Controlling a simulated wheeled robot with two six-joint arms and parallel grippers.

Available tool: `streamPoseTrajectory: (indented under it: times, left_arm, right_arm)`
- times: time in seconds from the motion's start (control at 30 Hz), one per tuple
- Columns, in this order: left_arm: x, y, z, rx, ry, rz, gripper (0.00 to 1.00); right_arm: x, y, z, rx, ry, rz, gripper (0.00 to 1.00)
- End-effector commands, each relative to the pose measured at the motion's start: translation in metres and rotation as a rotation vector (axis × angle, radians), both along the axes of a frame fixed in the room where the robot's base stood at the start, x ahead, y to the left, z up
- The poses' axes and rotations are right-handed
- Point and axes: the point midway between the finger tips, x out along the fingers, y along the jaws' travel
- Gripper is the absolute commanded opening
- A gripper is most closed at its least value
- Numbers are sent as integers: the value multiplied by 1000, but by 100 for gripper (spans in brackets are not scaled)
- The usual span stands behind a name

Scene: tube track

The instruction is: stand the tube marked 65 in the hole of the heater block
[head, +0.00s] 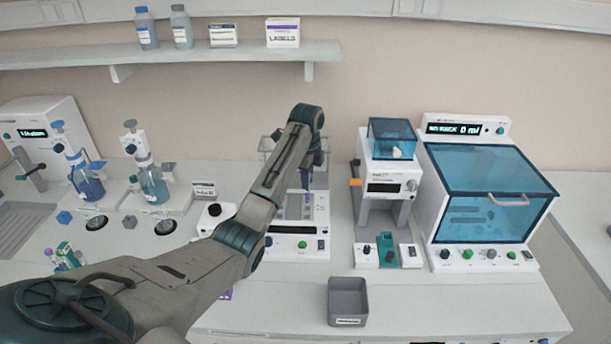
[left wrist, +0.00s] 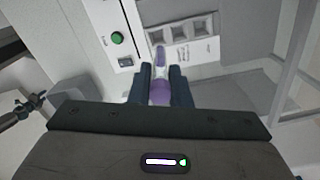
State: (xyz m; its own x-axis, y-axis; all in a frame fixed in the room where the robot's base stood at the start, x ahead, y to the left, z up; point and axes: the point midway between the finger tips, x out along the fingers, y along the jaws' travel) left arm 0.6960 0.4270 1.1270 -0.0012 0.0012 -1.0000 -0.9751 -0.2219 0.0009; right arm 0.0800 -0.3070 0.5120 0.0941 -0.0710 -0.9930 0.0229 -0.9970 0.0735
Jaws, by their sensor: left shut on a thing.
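My left gripper (head: 306,182) is in the head view, pointing down over a white bench device (head: 290,244) with a green button; the arm hides part of that device. No number on the tube is readable. My right gripper is not in view.
A grey bin (head: 347,302) stands at the bench front. To the right are a small device with a blue cover (head: 391,139) and a large blue-lidded machine (head: 487,195). Flasks on stands (head: 153,182) are at the left. A shelf (head: 180,54) runs above.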

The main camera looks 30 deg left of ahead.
Motion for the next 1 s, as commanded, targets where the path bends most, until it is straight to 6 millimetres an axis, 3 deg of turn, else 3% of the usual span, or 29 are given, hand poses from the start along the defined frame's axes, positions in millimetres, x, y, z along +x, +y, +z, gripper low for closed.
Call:
streamPoseTrajectory:
  times: [0.53,1.0]
  left_arm:
    - [0,0,-41,0,2,0,4]
    - [0,0,-45,0,1,-1,4]
  right_arm:
    - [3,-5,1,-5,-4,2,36]
    - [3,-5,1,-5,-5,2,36]
